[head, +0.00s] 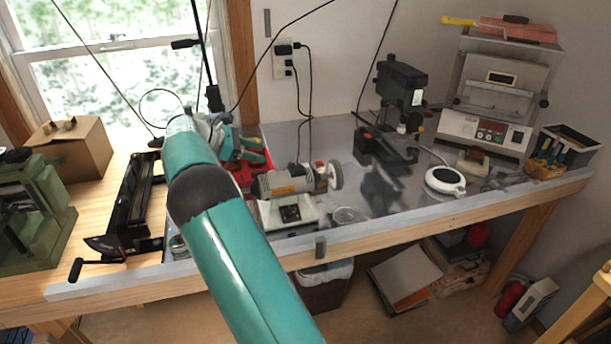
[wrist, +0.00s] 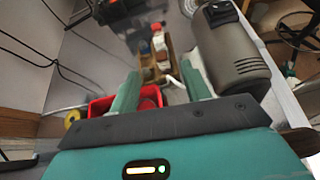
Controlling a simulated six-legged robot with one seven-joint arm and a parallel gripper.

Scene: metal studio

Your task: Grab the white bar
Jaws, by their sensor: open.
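In the wrist view, a small wooden holder (wrist: 150,74) stands beyond and between my fingertips. It holds several small blocks, red-brown and whitish. A whitish block (wrist: 158,43) in its far part looks like the white bar, but blur keeps me from being sure. My gripper (wrist: 160,70) is open, its two teal fingers spread, with nothing clearly held between them. In the head view, my teal arm reaches over the bench and hides most of the gripper and the holder.
A red tray (wrist: 98,106) lies left of my fingers. A grey motor (wrist: 232,50) stands close on the right; in the head view it is a polishing motor (head: 287,183) with a white wheel. A drill press (head: 400,85) stands farther right on the metal-topped bench (head: 440,208).

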